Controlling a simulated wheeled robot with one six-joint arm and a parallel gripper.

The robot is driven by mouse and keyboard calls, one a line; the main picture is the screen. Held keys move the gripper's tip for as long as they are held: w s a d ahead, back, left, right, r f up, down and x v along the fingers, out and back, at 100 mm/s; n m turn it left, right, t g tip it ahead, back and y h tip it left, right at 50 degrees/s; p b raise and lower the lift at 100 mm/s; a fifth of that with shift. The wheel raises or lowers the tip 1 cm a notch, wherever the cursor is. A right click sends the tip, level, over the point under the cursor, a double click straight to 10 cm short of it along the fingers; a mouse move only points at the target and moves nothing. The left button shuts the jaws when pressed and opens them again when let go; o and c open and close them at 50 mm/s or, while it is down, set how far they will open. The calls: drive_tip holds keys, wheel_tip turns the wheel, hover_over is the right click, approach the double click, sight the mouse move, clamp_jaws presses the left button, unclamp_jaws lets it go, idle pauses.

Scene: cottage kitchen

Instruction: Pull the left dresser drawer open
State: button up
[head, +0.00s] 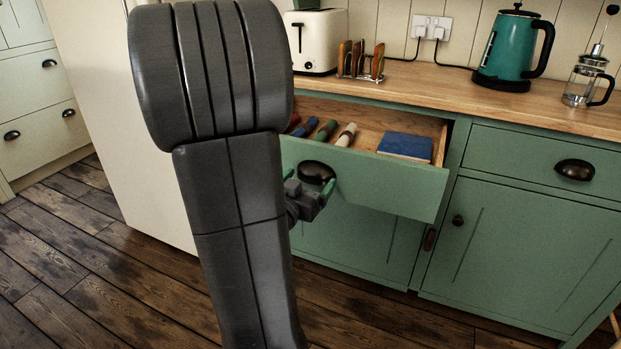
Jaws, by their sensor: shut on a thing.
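The left dresser drawer (385,182) stands pulled out from the green dresser, and its inside shows. Its dark cup handle (316,172) is on the drawer front. My gripper (326,190) is at this handle, with its green fingertips at the handle's lower right edge, shut on it. My grey arm hides the left part of the drawer. In the drawer lie a blue book-like block (405,146) and several rolled or stick-shaped items, one of them pale (346,134).
The wooden worktop (440,92) above holds a toaster (318,42), a toast rack (361,62), a teal kettle (506,50) and a French press (588,80). A closed right drawer (520,152) is beside the open one. Bare floorboards (90,265) lie at the left.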

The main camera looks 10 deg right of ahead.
drive_tip(key=shift+s, duration=0.1)
drive_tip(key=o, duration=1.2)
drive_tip(key=shift+s+a, duration=0.1)
drive_tip(key=shift+a, duration=0.05)
drive_tip(key=p+v, duration=0.2)
drive_tip(key=v, duration=1.1)
drive_tip(key=shift+s+a, duration=0.15)
drive_tip(key=shift+s, duration=0.1)
drive_tip(key=shift+w, duration=0.1)
drive_tip(key=shift+b+x, duration=1)
drive_tip(key=shift+x, duration=5.65)
